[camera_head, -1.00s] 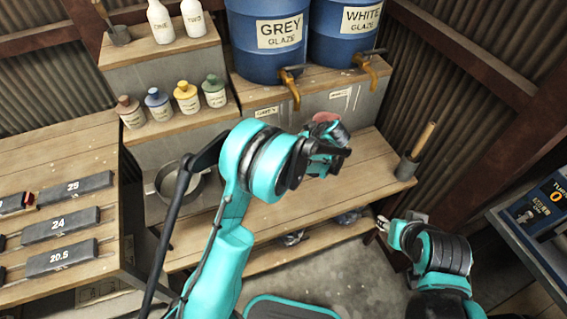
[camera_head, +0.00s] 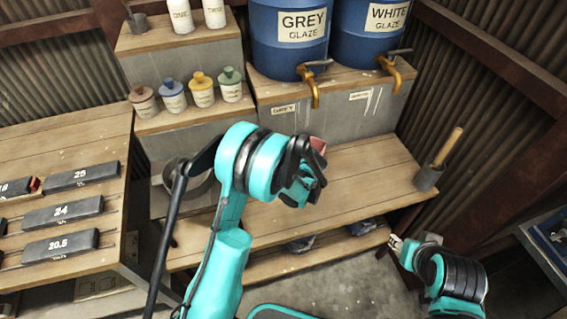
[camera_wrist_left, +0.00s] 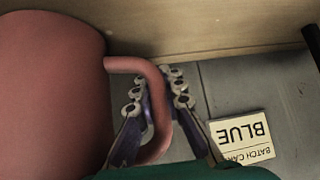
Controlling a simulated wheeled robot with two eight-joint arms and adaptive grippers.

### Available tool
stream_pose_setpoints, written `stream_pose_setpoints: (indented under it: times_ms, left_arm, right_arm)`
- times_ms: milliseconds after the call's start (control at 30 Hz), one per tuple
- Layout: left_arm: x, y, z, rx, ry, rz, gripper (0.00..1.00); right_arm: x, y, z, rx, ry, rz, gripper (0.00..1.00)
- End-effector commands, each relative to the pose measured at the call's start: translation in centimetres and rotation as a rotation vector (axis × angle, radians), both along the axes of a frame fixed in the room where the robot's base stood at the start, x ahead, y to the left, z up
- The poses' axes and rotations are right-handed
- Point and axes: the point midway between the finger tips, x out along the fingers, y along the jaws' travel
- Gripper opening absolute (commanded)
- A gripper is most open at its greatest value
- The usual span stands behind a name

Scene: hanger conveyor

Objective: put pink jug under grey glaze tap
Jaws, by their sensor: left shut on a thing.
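The pink jug (camera_wrist_left: 50,90) fills the left of the left wrist view, with its handle (camera_wrist_left: 163,95) between the fingers of my left gripper (camera_wrist_left: 157,92). The gripper is shut on that handle. In the head view my left gripper (camera_head: 305,180) is above the lower wooden bench, and only a bit of the jug (camera_head: 318,145) shows past it. The brass grey glaze tap (camera_head: 313,85) is on the blue barrel labelled GREY GLAZE (camera_head: 290,50), behind and above the gripper. My right gripper (camera_head: 397,243) is at the lower right, its finger gap unclear.
The white glaze tap (camera_head: 391,72) is right of the grey one. A holder with a wooden-handled tool (camera_head: 429,178) stands at the bench's right end. A batch card reading BLUE (camera_wrist_left: 243,138) is in the wrist view. The bench's right part (camera_head: 375,165) is clear.

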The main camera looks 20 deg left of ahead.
Motion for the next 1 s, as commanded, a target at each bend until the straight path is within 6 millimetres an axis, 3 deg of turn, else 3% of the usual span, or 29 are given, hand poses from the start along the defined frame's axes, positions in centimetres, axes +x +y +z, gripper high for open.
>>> stream_pose_setpoints:
  times_ms: [233, 300, 333, 733, 1000]
  left_arm:
    - [0.0, 0.0, -0.2, 0.000, 0.000, 0.000, 0.00]
    - [0.0, 0.0, -0.1, 0.000, 0.000, 0.000, 0.24]
    - [0.0, 0.0, -0.1, 0.000, 0.000, 0.000, 0.30]
    - [-0.2, -0.2, 0.6, 0.000, 0.000, -0.001, 0.30]
    - [-2.8, -3.0, 4.6, 0.000, 0.001, -0.004, 0.30]
  right_arm:
    - [0.0, 0.0, -0.2, 0.000, 0.000, 0.000, 0.40]
    - [0.0, 0.0, -0.1, 0.000, 0.000, 0.000, 0.40]
    - [0.0, 0.0, -0.1, 0.000, 0.000, 0.000, 0.40]
    - [0.0, 0.0, 0.4, 0.000, 0.000, 0.000, 0.40]
    - [0.0, 0.0, 2.5, 0.000, 0.000, 0.000, 0.40]
